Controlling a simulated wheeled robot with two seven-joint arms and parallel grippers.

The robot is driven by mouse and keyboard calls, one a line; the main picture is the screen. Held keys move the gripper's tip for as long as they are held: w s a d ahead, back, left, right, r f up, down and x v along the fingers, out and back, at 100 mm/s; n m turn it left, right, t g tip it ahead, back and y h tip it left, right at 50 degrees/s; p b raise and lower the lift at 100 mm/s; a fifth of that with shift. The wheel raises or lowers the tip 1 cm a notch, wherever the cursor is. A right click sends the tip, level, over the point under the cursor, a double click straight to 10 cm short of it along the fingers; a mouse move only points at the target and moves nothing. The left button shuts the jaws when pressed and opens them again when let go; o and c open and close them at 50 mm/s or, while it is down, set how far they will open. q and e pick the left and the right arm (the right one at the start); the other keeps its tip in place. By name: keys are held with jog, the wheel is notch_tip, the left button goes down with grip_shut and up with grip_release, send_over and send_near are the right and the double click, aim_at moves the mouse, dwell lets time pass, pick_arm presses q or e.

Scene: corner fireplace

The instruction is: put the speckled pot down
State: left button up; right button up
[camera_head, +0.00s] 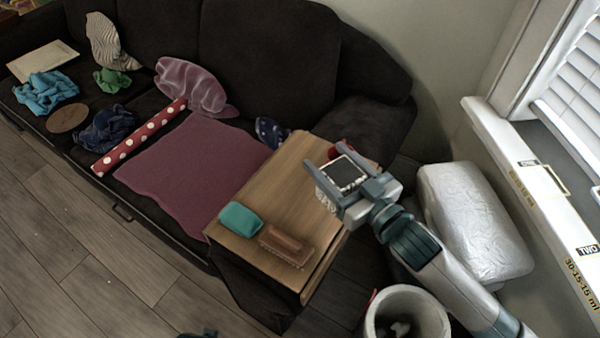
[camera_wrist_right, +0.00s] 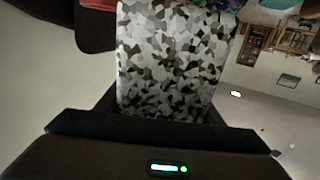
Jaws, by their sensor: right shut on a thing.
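The speckled pot (camera_head: 326,199) is in my right gripper (camera_head: 343,176), over the right part of the wooden top (camera_head: 284,190). Its dark square opening with a pale rim faces up in the head view. In the right wrist view the speckled pot (camera_wrist_right: 175,62), patterned in black, grey and white, fills the middle between the fingers. My right gripper is shut on it. The pot's base is mostly hidden, so I cannot tell if it touches the wood. My left gripper does not show.
A teal block (camera_head: 240,219) and a brown brush (camera_head: 286,245) lie at the near end of the wooden top. A red thing (camera_head: 342,149) is partly hidden behind the pot. A white bin (camera_head: 407,309) stands below. The middle of the wooden top is bare.

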jog(key=w+a+f, duration=0.2)
jog(key=f, duration=0.1)
jog(key=w+a+f, duration=0.2)
jog(key=f, duration=0.1)
jog(key=w+a+f+b, duration=0.1)
jog(key=w+a+f, duration=0.1)
jog(key=f, duration=0.1)
jog(key=shift+w+a+f, duration=0.1)
jog(key=shift+a+f, duration=0.05)
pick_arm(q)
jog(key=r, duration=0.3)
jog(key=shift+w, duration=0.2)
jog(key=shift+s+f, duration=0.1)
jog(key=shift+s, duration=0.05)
pick_arm(e)
jog(key=shift+f, duration=0.15)
jog(key=o, duration=1.3)
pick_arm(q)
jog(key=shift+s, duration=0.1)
